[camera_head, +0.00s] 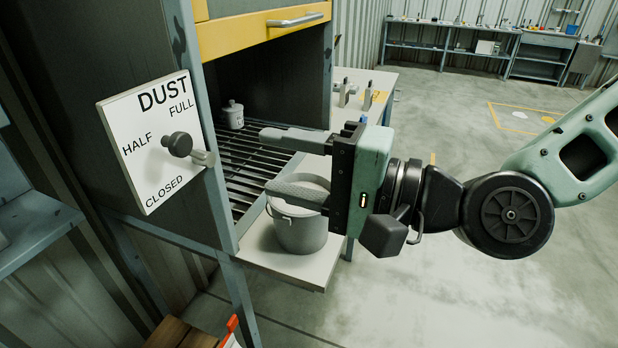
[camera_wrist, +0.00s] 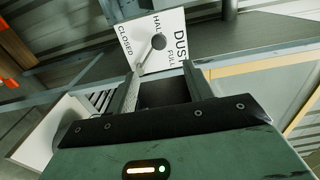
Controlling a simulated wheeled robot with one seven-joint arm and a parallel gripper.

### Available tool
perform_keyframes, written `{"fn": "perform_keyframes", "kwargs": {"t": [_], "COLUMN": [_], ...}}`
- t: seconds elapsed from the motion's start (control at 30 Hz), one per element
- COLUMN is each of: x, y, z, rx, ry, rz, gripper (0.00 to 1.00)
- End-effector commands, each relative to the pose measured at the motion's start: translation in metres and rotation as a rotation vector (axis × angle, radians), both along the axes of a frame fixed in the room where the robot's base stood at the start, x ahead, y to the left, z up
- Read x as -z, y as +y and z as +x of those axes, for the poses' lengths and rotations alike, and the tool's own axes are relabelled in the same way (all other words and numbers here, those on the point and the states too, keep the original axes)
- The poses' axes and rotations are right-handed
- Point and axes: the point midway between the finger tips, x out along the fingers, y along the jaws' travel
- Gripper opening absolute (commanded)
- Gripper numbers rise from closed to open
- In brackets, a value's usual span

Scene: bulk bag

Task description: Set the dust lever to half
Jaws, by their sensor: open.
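The dust lever (camera_head: 180,144) has a dark round knob and a short pale grey part to its right. It is on a tilted white panel (camera_head: 122,118) marked DUST, FULL, HALF and CLOSED. The knob appears just right of the word HALF, but I cannot tell exactly which mark the lever is set to. My gripper (camera_head: 268,162) is open and empty, to the right of the lever and apart from it, fingers pointing toward the panel. In the wrist view the lever knob (camera_wrist: 158,41) and panel show beyond the open fingers.
A small canister (camera_head: 233,116) sits on the slatted rack (camera_head: 245,165) inside the frame. A yellow beam (camera_head: 262,32) with a handle crosses above. The floor to the right is open.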

Motion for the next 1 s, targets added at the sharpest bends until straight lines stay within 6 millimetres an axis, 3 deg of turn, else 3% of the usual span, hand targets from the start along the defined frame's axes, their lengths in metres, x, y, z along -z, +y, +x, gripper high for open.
{"fn": "perform_keyframes", "kwargs": {"t": [0.03, 0.47, 1.0], "x": [0.007, 0.005, 0.002], "y": [-0.002, -0.02, -0.024], "z": [0.003, -0.002, -0.008], "rx": [0.007, 0.005, 0.0], "ry": [-0.005, -0.004, -0.003], "rz": [0.008, 0.007, -0.001], "gripper": [0.52, 0.52, 0.52]}}
